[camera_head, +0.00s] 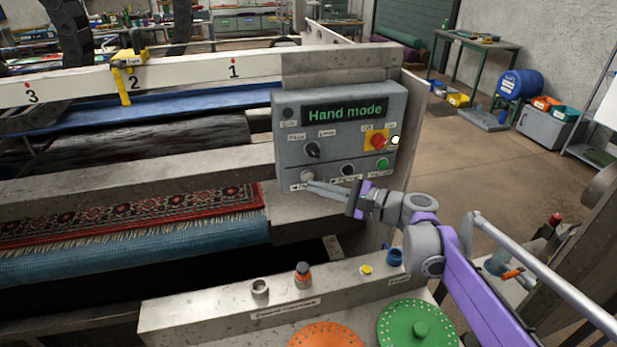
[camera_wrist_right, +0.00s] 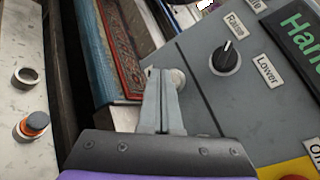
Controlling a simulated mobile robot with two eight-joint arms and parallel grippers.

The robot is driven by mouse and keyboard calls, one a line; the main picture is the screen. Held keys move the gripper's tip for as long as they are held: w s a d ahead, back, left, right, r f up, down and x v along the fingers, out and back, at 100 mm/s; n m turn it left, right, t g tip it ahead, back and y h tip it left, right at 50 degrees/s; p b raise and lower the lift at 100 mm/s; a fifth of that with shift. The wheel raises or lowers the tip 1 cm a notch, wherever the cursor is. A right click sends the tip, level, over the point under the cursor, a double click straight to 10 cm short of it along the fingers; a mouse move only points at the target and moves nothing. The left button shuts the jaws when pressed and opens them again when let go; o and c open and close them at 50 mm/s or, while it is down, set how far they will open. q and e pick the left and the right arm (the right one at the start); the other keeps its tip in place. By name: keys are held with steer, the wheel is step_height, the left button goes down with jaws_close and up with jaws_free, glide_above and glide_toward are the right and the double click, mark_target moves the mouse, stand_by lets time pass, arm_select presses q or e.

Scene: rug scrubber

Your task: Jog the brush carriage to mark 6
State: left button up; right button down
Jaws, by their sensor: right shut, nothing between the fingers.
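The grey control panel (camera_head: 340,125) shows "Hand mode" on its green-lettered display (camera_head: 345,111). A pale round button (camera_head: 307,175) sits at its lower left. My right gripper (camera_head: 311,185) is shut and empty, its fingertips at that button. In the right wrist view the fingertips (camera_wrist_right: 165,76) overlap the edge of the pale button (camera_wrist_right: 178,78); I cannot tell whether they press it. The yellow pointer (camera_head: 124,75) stands on the white rail (camera_head: 190,70) at mark 2. Marks 3, 2 and 1 show; mark 6 is not in view. My left gripper is not in view.
A Raise/Lower knob (camera_head: 311,149), a red knob (camera_head: 378,141) on yellow and a green button (camera_head: 383,163) are on the panel. A patterned rug (camera_head: 150,210) lies left of it. A ledge (camera_head: 220,310) with small fittings is in front.

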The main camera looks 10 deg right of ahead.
steer(key=shift+s+d, duration=0.1)
steer(key=shift+s, duration=2.45)
